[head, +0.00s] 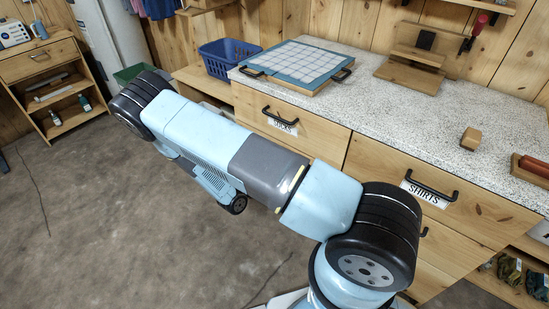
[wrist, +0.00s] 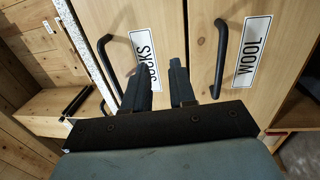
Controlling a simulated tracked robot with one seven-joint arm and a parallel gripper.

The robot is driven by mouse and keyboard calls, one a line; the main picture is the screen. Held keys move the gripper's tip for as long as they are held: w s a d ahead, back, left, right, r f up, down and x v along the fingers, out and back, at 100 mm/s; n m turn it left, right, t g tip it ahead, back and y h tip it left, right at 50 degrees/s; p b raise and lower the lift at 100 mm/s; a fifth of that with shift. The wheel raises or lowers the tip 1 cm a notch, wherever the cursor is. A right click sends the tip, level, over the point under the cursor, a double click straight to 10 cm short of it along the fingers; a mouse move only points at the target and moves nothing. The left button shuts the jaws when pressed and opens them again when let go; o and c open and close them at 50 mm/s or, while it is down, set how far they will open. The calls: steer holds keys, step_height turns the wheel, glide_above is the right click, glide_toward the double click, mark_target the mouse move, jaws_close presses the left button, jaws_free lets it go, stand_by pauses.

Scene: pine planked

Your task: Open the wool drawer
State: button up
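The wool drawer (wrist: 283,75) shows in the wrist view at the right, with a pale wood front, a white WOOL label (wrist: 251,50) and a black bar handle (wrist: 221,55). It looks shut. My gripper (wrist: 162,68) is open, its two dark fingers apart with nothing between them. They point at the drawer fronts, left of the wool handle in the picture, near the seam with the socks drawer. The handle is not between the fingers. In the head view my arm hides the wool drawer and my gripper.
The socks drawer (head: 308,137), also in the wrist view (wrist: 112,20), and the shirts drawer (head: 386,166) look shut. Their handles stick out. The speckled counter (head: 400,108) above bears a blue-framed grid board (head: 298,61) and a small wooden block (head: 471,138). Concrete floor (head: 110,215) lies open at left.

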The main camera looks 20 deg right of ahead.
step_height(320, 180, down, 11)
steer(key=s+a+n+t+y, duration=0.1)
steer(key=a+n+t+y, duration=0.1)
steer(key=n+t+y, duration=0.35)
steer(key=shift+t, duration=0.45)
steer(key=x, duration=1.3)
steer(key=shift+w+d, duration=0.2)
steer(key=shift+d, duration=0.1)
steer(key=shift+c, duration=0.4)
jaws_close()
